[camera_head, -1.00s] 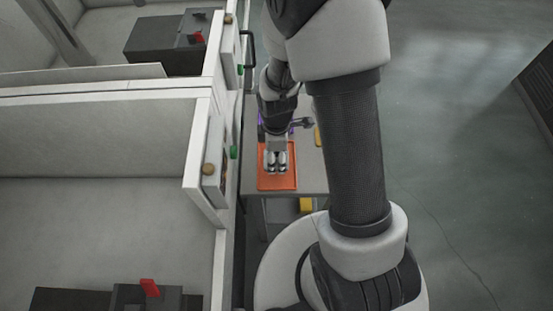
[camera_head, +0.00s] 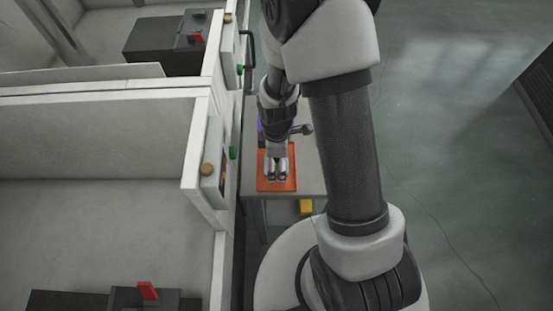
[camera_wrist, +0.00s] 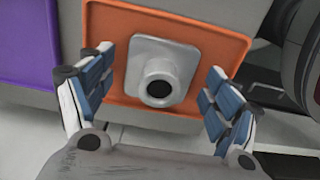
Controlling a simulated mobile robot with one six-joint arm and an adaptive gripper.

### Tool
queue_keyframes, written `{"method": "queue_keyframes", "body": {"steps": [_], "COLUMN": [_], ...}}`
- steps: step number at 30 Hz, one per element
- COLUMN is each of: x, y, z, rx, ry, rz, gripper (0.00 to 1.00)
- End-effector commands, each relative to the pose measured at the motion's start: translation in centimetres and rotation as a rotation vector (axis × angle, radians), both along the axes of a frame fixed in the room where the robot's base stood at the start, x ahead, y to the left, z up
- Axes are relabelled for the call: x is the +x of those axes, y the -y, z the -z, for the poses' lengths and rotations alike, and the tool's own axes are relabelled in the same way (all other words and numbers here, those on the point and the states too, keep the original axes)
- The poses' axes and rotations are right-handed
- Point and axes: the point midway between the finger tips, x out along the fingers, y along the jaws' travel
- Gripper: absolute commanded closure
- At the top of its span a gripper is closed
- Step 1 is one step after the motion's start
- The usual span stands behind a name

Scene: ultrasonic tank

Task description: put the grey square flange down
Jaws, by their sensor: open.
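The grey square flange (camera_wrist: 158,72) lies on the orange tray (camera_wrist: 232,45) in the wrist view, its round hub with a dark bore facing the camera. My gripper (camera_wrist: 152,95) is open, with one finger on each side of the flange and a visible gap to both.
A purple surface (camera_wrist: 25,45) lies left of the orange tray. The tray sits on a grey table (camera_head: 308,180) beside the white-walled tank (camera_head: 205,190). Open floor lies to the right.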

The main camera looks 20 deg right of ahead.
Motion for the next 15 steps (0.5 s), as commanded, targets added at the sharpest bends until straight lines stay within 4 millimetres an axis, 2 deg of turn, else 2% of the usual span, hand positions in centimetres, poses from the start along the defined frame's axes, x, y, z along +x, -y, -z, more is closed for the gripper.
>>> {"method": "queue_keyframes", "body": {"steps": [8, 11, 15], "x": [0.0, 0.1, 0.1], "y": [0.0, 0.0, 0.0], "z": [-0.4, -1.7, -4.7], "rx": [0.000, 0.000, -0.001], "ry": [0.000, 0.003, 0.005], "rz": [0.000, 0.000, 0.000], "gripper": [0.18, 0.18, 0.18]}}
